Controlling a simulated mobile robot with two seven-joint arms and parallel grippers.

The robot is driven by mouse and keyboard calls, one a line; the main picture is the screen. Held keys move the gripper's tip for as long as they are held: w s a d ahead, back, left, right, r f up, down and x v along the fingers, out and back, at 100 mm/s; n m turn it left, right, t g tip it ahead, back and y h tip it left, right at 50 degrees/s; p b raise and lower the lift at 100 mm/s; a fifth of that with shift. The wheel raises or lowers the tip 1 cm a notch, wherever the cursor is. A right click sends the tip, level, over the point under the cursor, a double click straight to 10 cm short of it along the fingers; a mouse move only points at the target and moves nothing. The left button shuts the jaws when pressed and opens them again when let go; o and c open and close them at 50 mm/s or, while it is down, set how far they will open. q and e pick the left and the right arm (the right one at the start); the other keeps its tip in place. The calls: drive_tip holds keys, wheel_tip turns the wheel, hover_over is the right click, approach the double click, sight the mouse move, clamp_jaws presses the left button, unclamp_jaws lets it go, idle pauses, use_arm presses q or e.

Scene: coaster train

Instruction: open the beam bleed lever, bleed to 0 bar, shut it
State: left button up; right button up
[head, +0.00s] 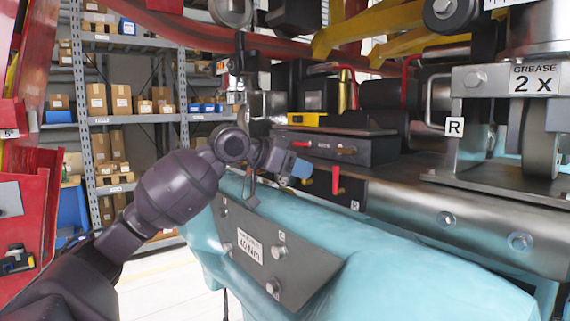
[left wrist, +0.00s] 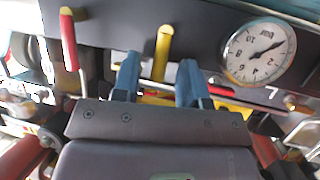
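My left gripper (head: 301,169) is in front of the dark valve panel (head: 338,148) in the head view. In the left wrist view its two blue fingers (left wrist: 159,82) are spread apart, with nothing visibly clamped between them. A yellow lever (left wrist: 163,48) hangs down from the panel there, its lower end lying between the fingertips in the picture; I cannot tell whether they touch. A red lever (left wrist: 69,40) hangs to the left. A round white gauge (left wrist: 259,51) sits to the right, its dark needle pointing up and right, clearly off upright. I cannot tell which lever is the beam bleed.
A red handle (head: 335,181) hangs below the panel at right. A teal beam (head: 390,270) with a grey bolted plate (head: 270,248) lies below my gripper. Steel machinery (head: 512,80) fills the right side. Shelves of boxes (head: 100,100) stand behind at left.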

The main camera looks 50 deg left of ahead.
use_arm(q)
drive_tip(key=b+v, duration=0.2)
drive_tip(key=v, duration=0.8)
drive_tip(key=shift+s, duration=0.25)
use_arm(e)
drive_tip(key=shift+w+a+f, duration=0.1)
drive_tip(key=shift+w+f, duration=0.35)
drive_tip(key=shift+f, duration=0.1)
use_arm(q)
drive_tip(key=shift+r, duration=0.1)
drive_tip(key=shift+s+a, duration=0.1)
